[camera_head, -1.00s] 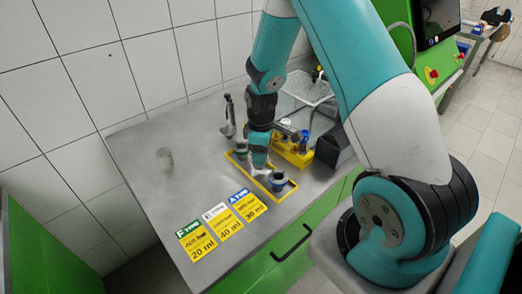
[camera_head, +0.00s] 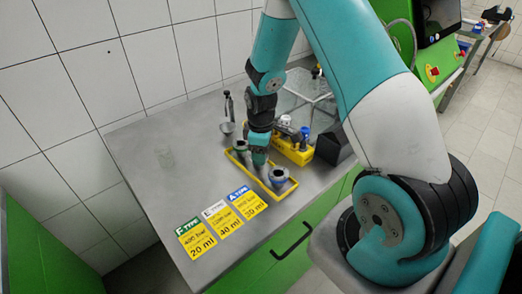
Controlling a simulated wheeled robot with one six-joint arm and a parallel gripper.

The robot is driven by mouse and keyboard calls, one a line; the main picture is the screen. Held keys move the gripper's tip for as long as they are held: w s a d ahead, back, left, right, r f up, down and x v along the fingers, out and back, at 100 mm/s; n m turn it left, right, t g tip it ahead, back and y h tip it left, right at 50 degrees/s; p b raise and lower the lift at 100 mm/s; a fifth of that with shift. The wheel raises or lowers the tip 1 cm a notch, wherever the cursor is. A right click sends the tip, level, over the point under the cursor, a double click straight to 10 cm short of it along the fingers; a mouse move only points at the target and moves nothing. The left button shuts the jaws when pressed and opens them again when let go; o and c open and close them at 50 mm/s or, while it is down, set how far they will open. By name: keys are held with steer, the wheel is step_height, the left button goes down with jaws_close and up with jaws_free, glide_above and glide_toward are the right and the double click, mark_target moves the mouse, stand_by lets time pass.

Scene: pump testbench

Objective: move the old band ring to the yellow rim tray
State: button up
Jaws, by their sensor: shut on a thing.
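The yellow rim tray (camera_head: 254,178) lies on the steel bench top, a long narrow frame running from upper left to lower right. A grey-green round part (camera_head: 241,148) stands at its far end. My gripper (camera_head: 260,161) points down over the tray between these two parts. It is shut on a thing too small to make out. I cannot pick out the old band ring; the fingertips are small and partly hidden.
A yellow block with several parts (camera_head: 293,151) and a black box (camera_head: 335,147) stand right of the tray. A metal stand (camera_head: 229,114) is behind it. Yellow label cards (camera_head: 222,220) lie in front. The bench's left part (camera_head: 155,175) looks mostly clear.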

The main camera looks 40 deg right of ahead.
steer(key=shift+f+b, duration=0.35)
steer(key=shift+f, duration=0.25)
stand_by(0.9)
steer(key=o, duration=1.1)
step_height(320, 180, up, 7)
steer(key=p, duration=0.5)
steer(key=shift+a, duration=0.1)
